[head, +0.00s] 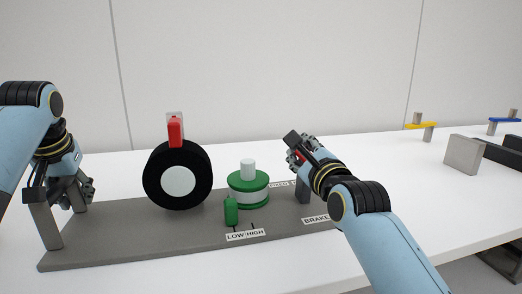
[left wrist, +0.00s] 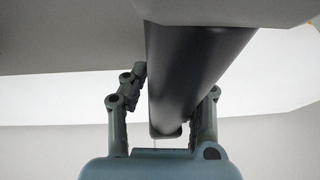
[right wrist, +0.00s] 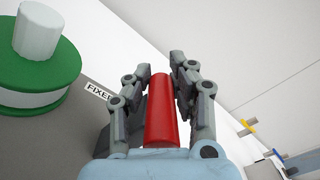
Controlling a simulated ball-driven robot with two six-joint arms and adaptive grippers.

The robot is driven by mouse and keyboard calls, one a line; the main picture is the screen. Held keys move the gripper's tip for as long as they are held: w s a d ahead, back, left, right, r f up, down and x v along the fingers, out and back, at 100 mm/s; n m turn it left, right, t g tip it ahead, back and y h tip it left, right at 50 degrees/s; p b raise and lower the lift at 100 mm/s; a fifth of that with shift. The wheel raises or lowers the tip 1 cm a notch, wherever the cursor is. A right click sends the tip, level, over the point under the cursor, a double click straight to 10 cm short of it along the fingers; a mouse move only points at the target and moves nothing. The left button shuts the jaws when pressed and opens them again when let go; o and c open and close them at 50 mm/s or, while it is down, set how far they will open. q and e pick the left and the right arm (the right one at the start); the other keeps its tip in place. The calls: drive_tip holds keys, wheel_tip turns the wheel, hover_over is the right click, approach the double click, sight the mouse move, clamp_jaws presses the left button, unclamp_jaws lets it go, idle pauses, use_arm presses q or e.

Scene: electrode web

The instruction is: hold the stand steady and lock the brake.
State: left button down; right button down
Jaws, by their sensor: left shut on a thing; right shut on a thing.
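The stand is a long grey base (head: 150,240) on a white table. It carries a black wheel with a white hub (head: 178,181) and a green-flanged spool (head: 248,188). My left gripper (head: 72,188) is at two grey posts on the stand's left end, its fingers on either side of a dark bar (left wrist: 190,75), the stand's handle. My right gripper (head: 300,150) is shut on the red brake lever (right wrist: 161,110), above a grey post (head: 303,192) by the BRAKE label (head: 316,219). The fingers hide most of the lever in the head view.
A red piece (head: 175,132) stands above the wheel. A small green lever (head: 231,210) sits by the LOW HIGH label (head: 245,235). A grey block (head: 464,154) and yellow (head: 420,126) and blue (head: 505,120) bars are at the right. The table between is clear.

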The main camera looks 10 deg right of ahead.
drive_tip(key=shift+s+a+f, duration=0.1)
drive_tip(key=shift+a+f, duration=0.55)
drive_tip(key=shift+a, duration=0.1)
drive_tip(key=c, duration=1.1)
unclamp_jaws()
drive_tip(key=shift+a+r, duration=0.1)
drive_tip(key=shift+r, duration=0.1)
drive_tip(key=s, duration=0.7)
drive_tip(key=shift+s, duration=0.15)
